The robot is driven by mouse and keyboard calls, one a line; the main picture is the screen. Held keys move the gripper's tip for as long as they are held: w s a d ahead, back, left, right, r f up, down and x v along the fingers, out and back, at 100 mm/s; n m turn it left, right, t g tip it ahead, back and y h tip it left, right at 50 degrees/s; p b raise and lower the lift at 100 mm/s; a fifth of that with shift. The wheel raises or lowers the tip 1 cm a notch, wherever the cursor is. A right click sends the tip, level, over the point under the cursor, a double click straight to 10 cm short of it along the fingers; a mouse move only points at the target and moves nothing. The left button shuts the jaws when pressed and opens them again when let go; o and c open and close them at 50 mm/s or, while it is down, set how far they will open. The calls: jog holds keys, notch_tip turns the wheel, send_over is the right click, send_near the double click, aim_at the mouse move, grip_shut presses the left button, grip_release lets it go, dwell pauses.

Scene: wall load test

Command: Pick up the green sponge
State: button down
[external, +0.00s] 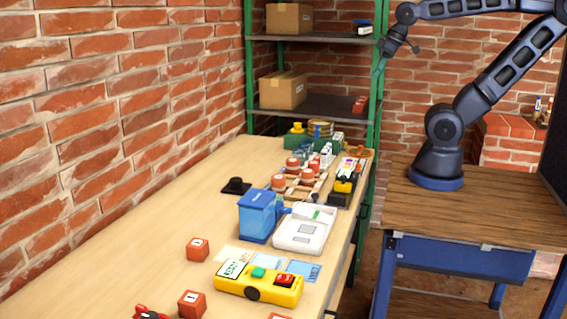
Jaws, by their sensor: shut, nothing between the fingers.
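I cannot pick out a green sponge for sure. Green items (297,140) stand among the clutter at the far end of the long wooden table (130,262), too small to tell apart. A small green block or button (258,272) shows on top of a yellow control box (258,288) near the front. My gripper (382,66) is shut and empty, raised high in front of the green shelf rack, well above and apart from the table items.
A blue container (258,216) and a white device (305,230) stand mid-table. Red numbered cubes (198,249) lie near the front. A green metal rack (376,110) with cardboard boxes (284,90) stands behind. The table's left side is clear along the brick wall.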

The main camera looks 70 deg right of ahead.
jog(key=c, duration=0.8)
grip_release()
jog(key=shift+o, duration=0.2)
